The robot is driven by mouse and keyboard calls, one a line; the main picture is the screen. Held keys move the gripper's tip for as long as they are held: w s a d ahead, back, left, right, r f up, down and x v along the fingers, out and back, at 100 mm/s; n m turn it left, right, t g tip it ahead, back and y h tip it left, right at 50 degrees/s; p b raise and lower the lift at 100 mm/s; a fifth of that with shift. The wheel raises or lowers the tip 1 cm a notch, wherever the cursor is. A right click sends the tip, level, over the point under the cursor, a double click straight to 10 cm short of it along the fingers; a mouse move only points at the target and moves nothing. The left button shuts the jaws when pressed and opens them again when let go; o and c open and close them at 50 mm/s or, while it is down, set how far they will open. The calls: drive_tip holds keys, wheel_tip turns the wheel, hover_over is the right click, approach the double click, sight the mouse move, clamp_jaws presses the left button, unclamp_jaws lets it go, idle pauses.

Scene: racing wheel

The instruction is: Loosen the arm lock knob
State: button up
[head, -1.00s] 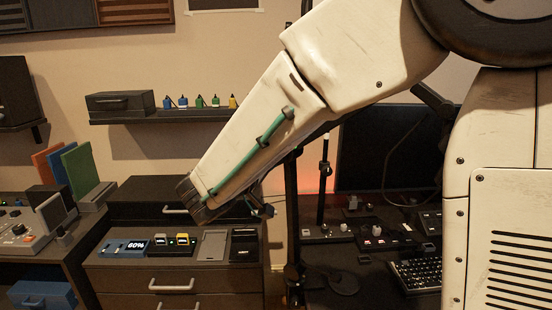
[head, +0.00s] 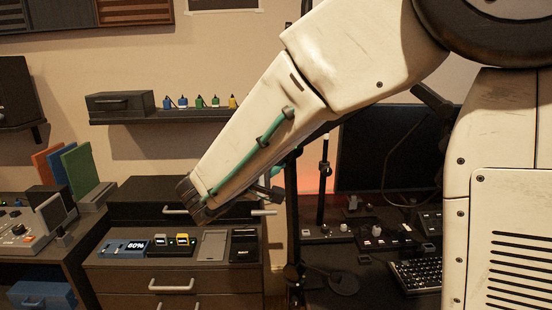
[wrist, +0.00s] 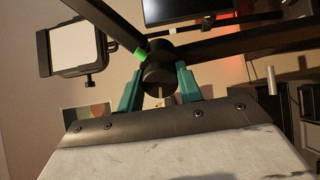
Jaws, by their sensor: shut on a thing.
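In the wrist view, the dark round knob (wrist: 158,76) sits at the joint where black stand arms (wrist: 235,42) meet. My gripper (wrist: 160,84) has one teal finger on each side of it and is shut on it. A small bright green piece (wrist: 140,54) shows at the joint just beside the knob. In the head view, my white forearm hides most of the gripper and the knob. The black upright pole (head: 291,215) stands right behind the end of my arm.
A pale square panel in a black frame (wrist: 75,47) hangs at the left in the wrist view. A black drawer cabinet (head: 175,300) with a charger tray stands below my arm. The desk with a keyboard (head: 420,272) and monitor (head: 385,150) is to the right.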

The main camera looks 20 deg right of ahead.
idle(0.4)
drive_tip(key=o, duration=1)
drive_tip(key=shift+a, duration=0.1)
drive_tip(key=v, duration=0.7)
drive_tip(key=shift+s+a, duration=0.2)
drive_tip(key=shift+a, duration=0.1)
drive_tip(key=shift+n, duration=0.3)
